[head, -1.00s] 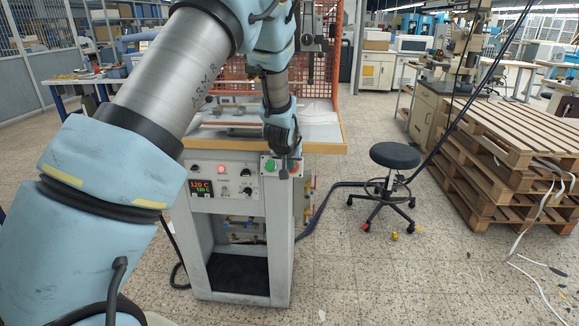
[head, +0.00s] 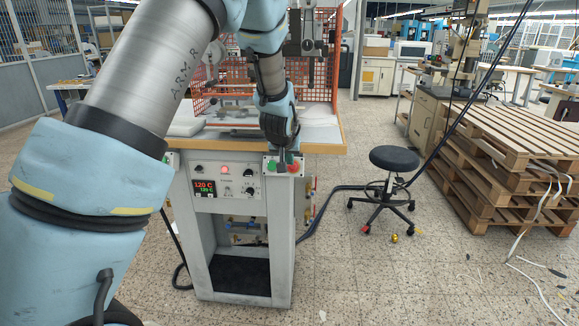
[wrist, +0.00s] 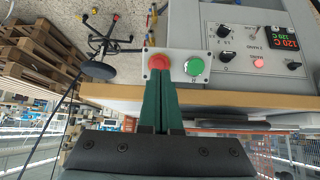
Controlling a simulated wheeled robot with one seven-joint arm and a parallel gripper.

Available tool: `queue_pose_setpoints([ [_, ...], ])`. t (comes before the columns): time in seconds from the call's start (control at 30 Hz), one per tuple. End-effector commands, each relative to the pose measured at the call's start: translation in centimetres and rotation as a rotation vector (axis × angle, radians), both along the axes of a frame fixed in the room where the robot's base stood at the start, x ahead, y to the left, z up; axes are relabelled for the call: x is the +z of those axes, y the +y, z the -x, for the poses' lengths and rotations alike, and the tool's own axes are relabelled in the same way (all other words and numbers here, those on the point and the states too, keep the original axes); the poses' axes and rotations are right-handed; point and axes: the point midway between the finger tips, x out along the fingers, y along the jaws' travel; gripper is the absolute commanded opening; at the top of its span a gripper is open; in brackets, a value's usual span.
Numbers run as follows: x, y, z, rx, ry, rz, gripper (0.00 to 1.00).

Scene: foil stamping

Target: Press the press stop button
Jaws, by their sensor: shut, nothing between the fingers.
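The red button (wrist: 158,62) and the green button (wrist: 194,67) sit side by side on a small light plate (wrist: 176,77) at the front edge of the press table. In the head view the red button (head: 294,167) is right of my gripper (head: 284,169) and the green button (head: 271,166) is left of it. In the wrist view my gripper (wrist: 160,82) is shut and empty, its dark green fingers pointing at the red button. The fingertips overlap the lower part of the red button in this view. I cannot tell whether they touch it.
The press control panel (head: 226,184) has black knobs, a lit red lamp and a temperature display. An orange mesh guard (head: 338,60) stands above the wooden-edged table (head: 325,148). A black stool (head: 395,158) and stacked pallets (head: 510,140) stand to the right.

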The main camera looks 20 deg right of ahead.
Motion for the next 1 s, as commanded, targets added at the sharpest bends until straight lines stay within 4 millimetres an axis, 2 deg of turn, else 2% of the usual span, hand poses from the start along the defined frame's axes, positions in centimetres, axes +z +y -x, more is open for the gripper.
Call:
queue_pose_setpoints([
  [0.43, 4.5, 2.1, 3.3, 0.001, 0.000, 0.001, 0.00],
  [1.0, 5.1, 2.4, 3.8, 0.001, 0.002, -0.001, 0.00],
])
